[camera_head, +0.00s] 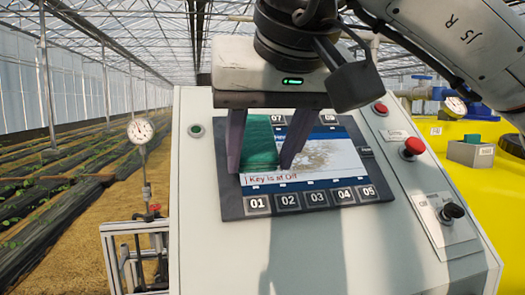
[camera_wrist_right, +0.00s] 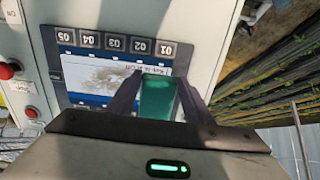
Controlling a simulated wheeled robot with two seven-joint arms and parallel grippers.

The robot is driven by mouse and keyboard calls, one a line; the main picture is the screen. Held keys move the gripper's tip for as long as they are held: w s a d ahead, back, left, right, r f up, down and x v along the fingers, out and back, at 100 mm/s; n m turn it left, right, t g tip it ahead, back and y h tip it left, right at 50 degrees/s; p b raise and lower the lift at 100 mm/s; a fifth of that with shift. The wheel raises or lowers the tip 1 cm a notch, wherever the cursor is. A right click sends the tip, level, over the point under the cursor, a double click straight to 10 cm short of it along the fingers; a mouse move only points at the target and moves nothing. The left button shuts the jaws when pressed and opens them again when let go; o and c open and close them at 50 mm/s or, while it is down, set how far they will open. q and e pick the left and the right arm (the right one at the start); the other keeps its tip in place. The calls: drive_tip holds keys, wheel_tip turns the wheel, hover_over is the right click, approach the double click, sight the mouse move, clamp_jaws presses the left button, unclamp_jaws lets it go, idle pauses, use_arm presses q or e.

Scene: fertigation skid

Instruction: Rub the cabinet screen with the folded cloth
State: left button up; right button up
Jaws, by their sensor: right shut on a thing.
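The cabinet screen (camera_head: 325,160) is a lit panel in a dark bezel with numbered keys, set in the sloped face of a pale grey cabinet (camera_head: 300,250). My right gripper (camera_head: 262,168) is in front of the screen's left part, shut on the folded green cloth (camera_head: 259,143). The cloth is between its two fingers and covers part of the display; whether it touches the glass I cannot tell. In the right wrist view the cloth (camera_wrist_right: 158,97) is between the fingers over the screen (camera_wrist_right: 95,72). My left gripper is not in view.
A red mushroom button (camera_head: 412,147) and a black rotary knob (camera_head: 452,212) stick out from the cabinet face right of the screen. A pressure gauge (camera_head: 140,131) stands at the left. A yellow tank (camera_head: 495,205) is on the right, with a small grey box (camera_head: 470,152) on it.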

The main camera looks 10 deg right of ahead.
sight(281, 160)
drive_tip(key=shift+x, duration=1.05)
drive_tip(key=shift+d, duration=0.15)
drive_tip(key=shift+d, duration=1.35)
drive_tip(key=shift+d+p, duration=0.35)
drive_tip(key=shift+d, duration=1.6)
drive_tip(key=shift+d+p, duration=0.85)
drive_tip(key=shift+d, duration=4.15)
drive_tip(key=shift+a, duration=0.1)
drive_tip(key=shift+a+p, duration=0.45)
drive_tip(key=shift+a, duration=7.95)
